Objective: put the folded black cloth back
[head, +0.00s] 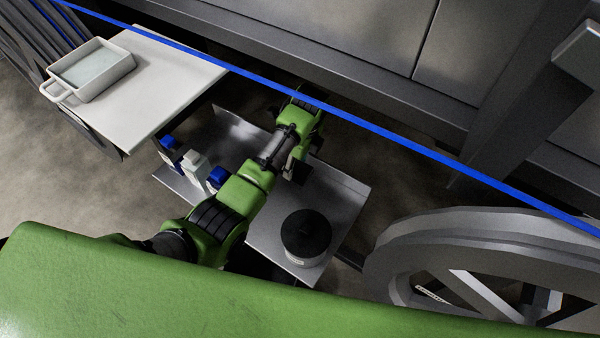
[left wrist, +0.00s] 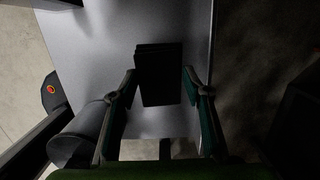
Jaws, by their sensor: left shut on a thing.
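The folded black cloth (left wrist: 159,72) shows in the left wrist view as a dark, layered rectangle between the fingers of my left gripper (left wrist: 160,82), which is shut on it. Behind the cloth is the grey metal shelf (left wrist: 105,40); I cannot tell whether the cloth touches it. In the head view my left arm reaches over the same shelf (head: 336,190), with the left gripper (head: 297,168) low over its middle. There the cloth cannot be made out apart from the dark gripper. My right gripper is in neither view.
A black-lidded round canister (head: 306,237) stands on the shelf's near right part. Small bottles (head: 193,164) stand at its left. A white table (head: 165,85) holds a white tray (head: 93,70). A blue cable (head: 350,118) crosses above. A large grey wheel (head: 470,260) is at right.

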